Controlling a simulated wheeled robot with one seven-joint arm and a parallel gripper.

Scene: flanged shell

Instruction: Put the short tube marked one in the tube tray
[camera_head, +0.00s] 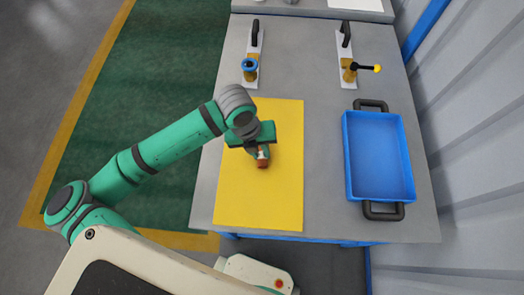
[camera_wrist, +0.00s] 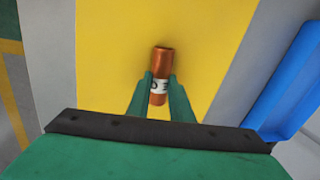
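A short copper tube (camera_wrist: 162,62) with a white band bearing dark marks lies over the yellow mat in the wrist view; the marks are partly hidden, so I cannot read them fully. It also shows in the head view (camera_head: 263,164) just below my gripper (camera_head: 261,150). In the wrist view, the green fingers of my gripper (camera_wrist: 160,85) are closed against both sides of the tube at the band. I cannot tell whether the tube is touching the mat. The blue tray (camera_head: 408,160) with black handles is to the right and looks empty.
The yellow mat (camera_head: 240,200) is otherwise bare on the grey table (camera_head: 315,140). Two clamp-like fixtures stand at the back, one with a blue ring (camera_head: 249,65), one with a yellow-tipped handle (camera_head: 376,68). The strip between mat and tray is clear.

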